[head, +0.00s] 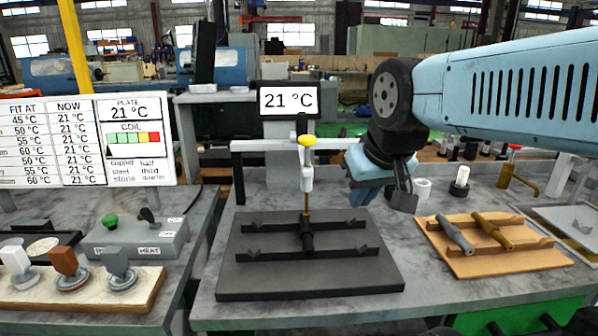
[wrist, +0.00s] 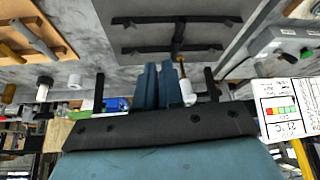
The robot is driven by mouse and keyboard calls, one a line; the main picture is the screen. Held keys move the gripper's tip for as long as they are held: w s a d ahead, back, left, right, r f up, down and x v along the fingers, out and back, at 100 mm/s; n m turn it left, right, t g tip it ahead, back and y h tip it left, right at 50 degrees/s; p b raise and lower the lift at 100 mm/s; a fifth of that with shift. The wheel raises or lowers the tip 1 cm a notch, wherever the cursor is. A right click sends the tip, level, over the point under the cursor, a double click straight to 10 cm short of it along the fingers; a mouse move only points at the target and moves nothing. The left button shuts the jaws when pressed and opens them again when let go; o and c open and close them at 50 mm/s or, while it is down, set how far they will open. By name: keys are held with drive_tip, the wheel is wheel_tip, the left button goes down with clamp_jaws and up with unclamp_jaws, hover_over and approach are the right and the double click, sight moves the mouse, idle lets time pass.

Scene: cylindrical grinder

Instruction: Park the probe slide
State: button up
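The probe slide (head: 307,178) is a white upright body with a yellow knob on top and a thin brass tip pointing down. Its tip meets or nearly meets a dark piece (head: 307,236) lying across the rails of the black plate (head: 240,284). In the wrist view, which is upside down, the white body (wrist: 186,90) shows beside my fingers. My gripper (head: 362,196) is right of the slide, apart from it in the head view. In the wrist view its blue fingers (wrist: 159,82) sit close together with nothing visible between them.
A grey beam (head: 262,145) and a 21 °C display (head: 288,101) stand behind the slide. A wooden tray (head: 470,265) with a grey and a brass bar lies right. A white cup (head: 422,189) stands behind the tray. A control box (head: 135,241) is left.

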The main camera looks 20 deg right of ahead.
drive_tip(key=shift+o, duration=0.7)
drive_tip(key=shift+w+r, duration=0.3)
drive_tip(key=shift+r, duration=0.05)
drive_tip(key=o, duration=0.8)
drive_tip(key=shift+g, duration=0.7)
drive_tip(key=w+r, duration=0.7)
drive_tip(key=shift+w+a, duration=0.1)
drive_tip(key=shift+w, duration=0.2)
drive_tip(key=shift+c, duration=0.2)
drive_tip(key=shift+g, duration=0.6)
drive_tip(key=w+r, duration=0.1)
drive_tip(key=w, duration=0.1)
drive_tip(key=w+r, duration=0.3)
drive_tip(key=w, duration=0.2)
drive_tip(key=shift+w+r, duration=0.1)
drive_tip(key=shift+r, duration=0.2)
wheel_tip(320, 180, up, 4)
drive_tip(key=g, duration=0.3)
hover_over(302, 125)
drive_tip(key=w, duration=0.2)
drive_tip(key=shift+m, duration=0.3)
drive_tip(key=f, duration=1.3)
drive_tip(key=shift+s+d+f, duration=0.2)
drive_tip(key=shift+f, duration=0.05)
drive_tip(key=shift+c, duration=0.2)
clamp_jaws()
